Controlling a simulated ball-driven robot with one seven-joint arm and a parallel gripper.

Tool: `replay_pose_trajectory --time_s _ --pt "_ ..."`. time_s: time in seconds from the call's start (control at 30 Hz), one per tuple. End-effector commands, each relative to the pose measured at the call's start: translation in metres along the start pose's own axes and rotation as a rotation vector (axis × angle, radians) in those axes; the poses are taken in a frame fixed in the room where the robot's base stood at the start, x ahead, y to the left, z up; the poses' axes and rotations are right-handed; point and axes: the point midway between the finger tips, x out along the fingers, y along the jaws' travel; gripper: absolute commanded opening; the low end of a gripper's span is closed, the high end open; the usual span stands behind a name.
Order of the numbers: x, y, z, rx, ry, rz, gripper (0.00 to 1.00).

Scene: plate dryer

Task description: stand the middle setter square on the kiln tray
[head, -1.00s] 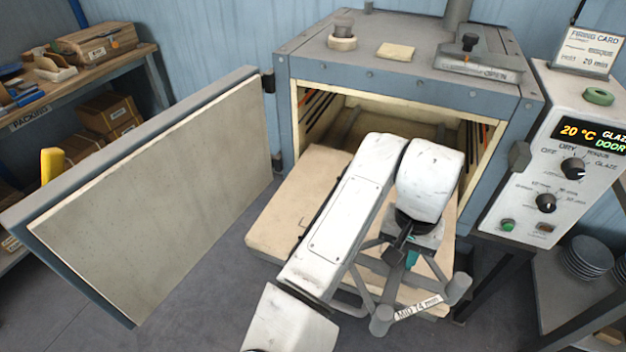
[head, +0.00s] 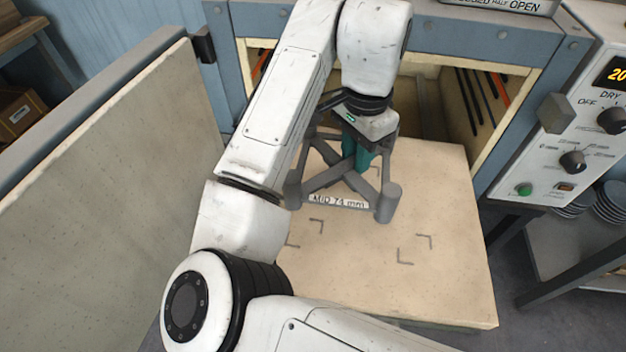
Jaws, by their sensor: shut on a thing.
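The middle setter (head: 340,202) is a grey frame with round posts and a white label reading "MID 74 mm". My gripper (head: 356,150), with teal fingers, is shut on it near its centre from above. The setter is over the left middle of the kiln tray (head: 450,270), a pale slab pulled out from the kiln. Dark corner marks (head: 414,250) on the tray show in front of the setter and partly beside it. I cannot tell whether the posts touch the tray. The setter's far side is hidden by my gripper and arm.
The kiln (head: 560,45) stands open behind the tray. Its door (head: 110,200) hangs open on the left. The control panel (head: 580,150) stands close on the right.

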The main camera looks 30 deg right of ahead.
Motion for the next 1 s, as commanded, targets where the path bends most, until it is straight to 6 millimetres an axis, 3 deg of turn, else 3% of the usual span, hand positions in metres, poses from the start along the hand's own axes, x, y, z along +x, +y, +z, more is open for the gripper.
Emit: replay_pose_trajectory --time_s 0.1,0.4,0.57,0.83,1.0 --pt "0.011 -0.022 0.018 -0.007 -0.002 0.001 0.00" --pt "0.055 -0.049 0.036 -0.002 0.000 0.000 0.00" --pt "0.063 -0.054 0.039 -0.002 0.000 0.001 0.00" --pt "0.095 -0.059 0.043 -0.001 -0.001 0.001 0.00" --pt "0.100 -0.059 0.043 -0.001 0.000 -0.001 0.00"
